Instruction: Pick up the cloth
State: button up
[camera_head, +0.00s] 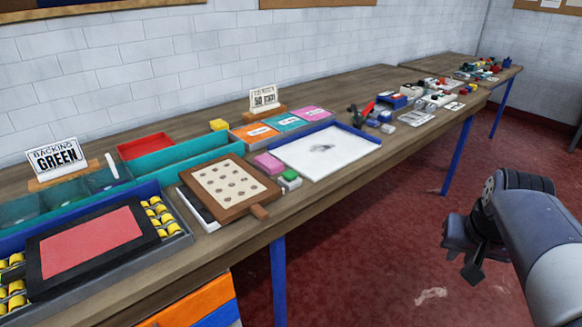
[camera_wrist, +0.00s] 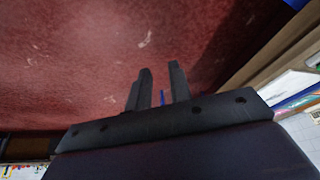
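I cannot tell for sure which thing is the cloth. A small pink folded-looking piece (camera_head: 268,163) lies on the table beside the brown perforated board, near a green-topped block. A white tray (camera_head: 345,147) with a blue rim and a grey smudge in its middle lies to its right. My gripper (camera_head: 465,266) is off the table at the right, above the red floor, well apart from the things on the table. In the wrist view my gripper (camera_wrist: 161,76) has its two fingers apart with nothing between them.
The long wooden table (camera_head: 300,205) is crowded. A dark-framed red panel (camera_head: 92,240), teal bins (camera_head: 185,160), a brown perforated board (camera_head: 228,186) and colored cards (camera_head: 273,122) stand on it. Tools and small parts (camera_head: 420,95) fill its far end. Blue legs (camera_head: 279,280) support it. The floor in front is open.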

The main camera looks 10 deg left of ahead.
aim_at(266, 162)
jog(key=i+u, duration=0.1)
jog(key=u, duration=0.35)
jog(key=i+u, duration=0.1)
jog(key=u, duration=0.4)
jog(key=i+l+u, duration=0.1)
jog(key=u, duration=0.35)
jog(key=i+l+u, duration=0.25)
jog(key=i+l, duration=0.2)
jog(key=l, duration=0.2)
jog(key=i+l+u, duration=0.15)
jog(key=l, duration=0.2)
jog(key=i+l+u, duration=0.15)
jog(key=l, duration=0.2)
jog(key=i+l+u, duration=0.15)
jog(key=l, duration=0.25)
jog(key=i, duration=0.05)
